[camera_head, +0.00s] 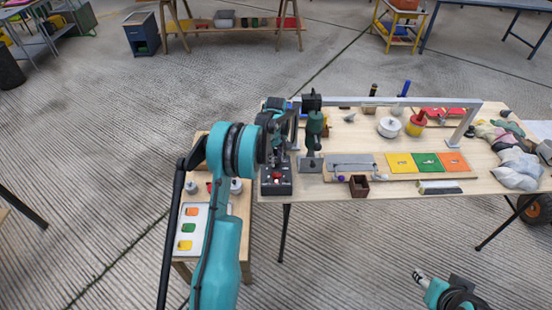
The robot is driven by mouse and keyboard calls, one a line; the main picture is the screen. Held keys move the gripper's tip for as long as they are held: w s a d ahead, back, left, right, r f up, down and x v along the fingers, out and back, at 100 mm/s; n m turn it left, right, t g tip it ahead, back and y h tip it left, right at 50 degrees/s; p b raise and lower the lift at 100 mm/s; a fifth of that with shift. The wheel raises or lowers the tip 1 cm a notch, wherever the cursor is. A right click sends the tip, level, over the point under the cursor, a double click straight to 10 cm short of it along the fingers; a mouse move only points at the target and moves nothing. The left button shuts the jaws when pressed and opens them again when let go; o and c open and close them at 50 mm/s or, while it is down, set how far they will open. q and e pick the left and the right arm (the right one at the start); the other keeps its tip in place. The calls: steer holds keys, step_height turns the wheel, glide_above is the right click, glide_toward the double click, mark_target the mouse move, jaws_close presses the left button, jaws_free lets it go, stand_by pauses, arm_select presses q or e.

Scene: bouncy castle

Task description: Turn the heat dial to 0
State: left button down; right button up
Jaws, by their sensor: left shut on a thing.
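A dark control box (276,187) with a red round part (277,175) on top sits at the left front corner of the wooden table. My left gripper (278,157) reaches down over the back part of this box and is shut on a small part there, apparently the heat dial. The fingers hide the dial, so its setting cannot be read. My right gripper (419,275) is low at the bottom right, in front of the table and away from the box. Its fingers are too small to judge.
A teal upright device (315,128) stands close right of my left gripper. A grey overhead bar (390,101) spans the wooden table (345,192). A low side table (245,205) with coloured squares stands at the left. A small brown box (359,186) is near the front edge.

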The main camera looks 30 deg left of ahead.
mark_target(276, 161)
arm_select(q)
steer(key=shift+n, duration=0.4)
steer(key=c, duration=1.2)
jaws_free()
steer(key=shift+r, duration=0.1)
step_height(276, 161, up, 12)
steer(key=shift+f, duration=0.1)
